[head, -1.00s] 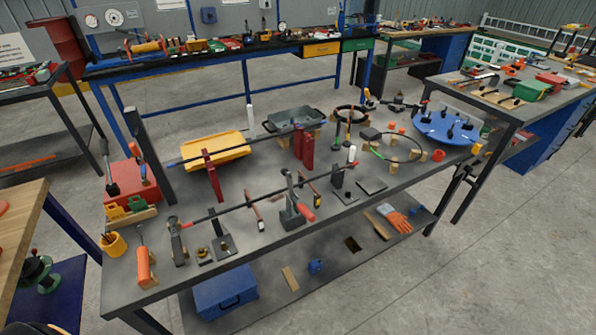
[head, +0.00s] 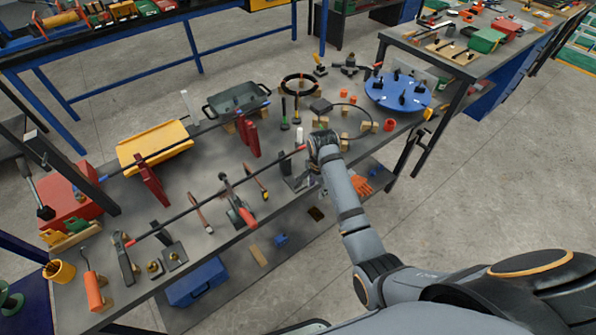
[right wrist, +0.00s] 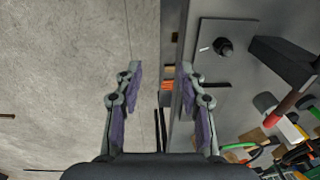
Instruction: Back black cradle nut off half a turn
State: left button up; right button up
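A dark upright cradle (head: 287,168) stands near the table's front edge, beside the red-marked end of a long black bar (head: 222,187). My right arm hides part of its base in the head view. In the right wrist view, its grey base plate (right wrist: 213,85) carries a black knob-like nut (right wrist: 223,46), and the black upright (right wrist: 280,58) rises at the right. My right gripper (right wrist: 161,78) is open and empty, left of the nut and over the table edge, not touching it. In the head view its fingertips are largely hidden. My left gripper is out of view.
Another cradle (head: 174,254) with brass-coloured fittings stands at the left. Red stands (head: 248,138), a yellow tray (head: 155,143) and a blue disc (head: 398,91) occupy the table (head: 215,165). A lower shelf with a blue box (head: 197,282) lies below the front edge.

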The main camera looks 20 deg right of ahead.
jog(key=w+a+r+m+g, duration=0.1)
jog(key=w+a+r+m, duration=0.3)
jog(key=w+r+m, duration=0.3)
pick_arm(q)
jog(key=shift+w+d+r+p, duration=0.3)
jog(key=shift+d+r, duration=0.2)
pick_arm(e)
jog(key=shift+n, duration=0.5)
notch_tip(320, 180, down, 9)
jog(key=shift+s+r, duration=0.1)
jog(key=shift+a, duration=0.1)
grip_shut()
